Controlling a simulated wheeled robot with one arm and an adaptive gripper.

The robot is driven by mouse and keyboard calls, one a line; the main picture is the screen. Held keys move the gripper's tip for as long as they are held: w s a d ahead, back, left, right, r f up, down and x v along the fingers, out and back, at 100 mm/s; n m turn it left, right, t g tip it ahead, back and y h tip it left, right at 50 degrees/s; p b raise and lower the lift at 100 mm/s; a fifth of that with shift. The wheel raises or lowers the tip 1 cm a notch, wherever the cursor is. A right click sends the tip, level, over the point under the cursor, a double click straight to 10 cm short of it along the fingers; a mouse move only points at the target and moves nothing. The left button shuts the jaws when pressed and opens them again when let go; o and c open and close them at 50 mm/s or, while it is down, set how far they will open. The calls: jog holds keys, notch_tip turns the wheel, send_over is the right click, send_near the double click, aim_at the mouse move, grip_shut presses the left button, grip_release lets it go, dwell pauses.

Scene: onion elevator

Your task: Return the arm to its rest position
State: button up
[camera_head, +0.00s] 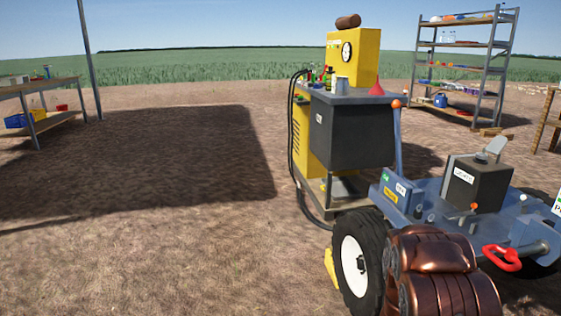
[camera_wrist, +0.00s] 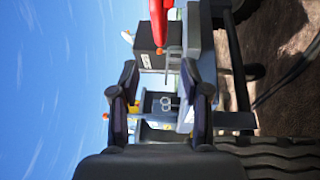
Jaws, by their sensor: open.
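My gripper (camera_wrist: 162,80) shows in the wrist view with its two dark fingers apart and nothing held between them. That view is turned on its side, with sky at the left and soil at the right. Beyond the fingers are parts of the blue machine, including its black box (camera_wrist: 150,42) and red handle (camera_wrist: 158,18). In the head view, copper-coloured links that look like my arm are folded at the lower right, in front of the blue machine (camera_head: 430,203). My gripper's fingers cannot be made out there.
The blue machine has a large black tyre (camera_head: 362,262), a black box (camera_head: 476,184) and a red handle (camera_head: 502,257). A yellow and grey cart (camera_head: 352,130) stands behind it. A shelf rack (camera_head: 462,65) is at back right, a workbench (camera_head: 40,88) at left. Open soil lies left of centre.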

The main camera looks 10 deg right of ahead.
jog(key=w+a+r+m+y+p, duration=0.2)
jog(key=w+a+r+y+p, duration=0.1)
jog(key=a+r+y+p, duration=0.3)
jog(key=w+a+r+m+y+p, duration=0.2)
jog(key=w+a+r+y+p, duration=0.15)
jog(key=a+r+p, duration=0.4)
jog(key=s+a+r+g+y+p, duration=0.1)
jog(key=s+a+r+y+p, duration=0.2)
jog(key=a, duration=0.5)
jog(key=s+a+r+y+p, duration=0.1)
jog(key=a+r+y+p, duration=0.1)
jog(key=a+r+p, duration=0.5)
jog(key=s+a+r+g+y+p, duration=0.35)
jog(key=s+a+r+p, duration=0.25)
jog(key=s+a+r, duration=0.55)
jog(key=s+a+r+g+p, duration=0.1)
jog(key=s+r+g+p, duration=0.2)
jog(key=s, duration=0.7)
jog(key=s+a+r+m+g+p, duration=0.1)
jog(key=s+r+g+p, duration=0.2)
jog(key=s+r+p, duration=0.2)
jog(key=s+r, duration=0.3)
jog(key=s, duration=0.3)
jog(key=shift+h, duration=0.3)
jog(key=shift+c, duration=0.4)
jog(key=shift+m, duration=0.3)
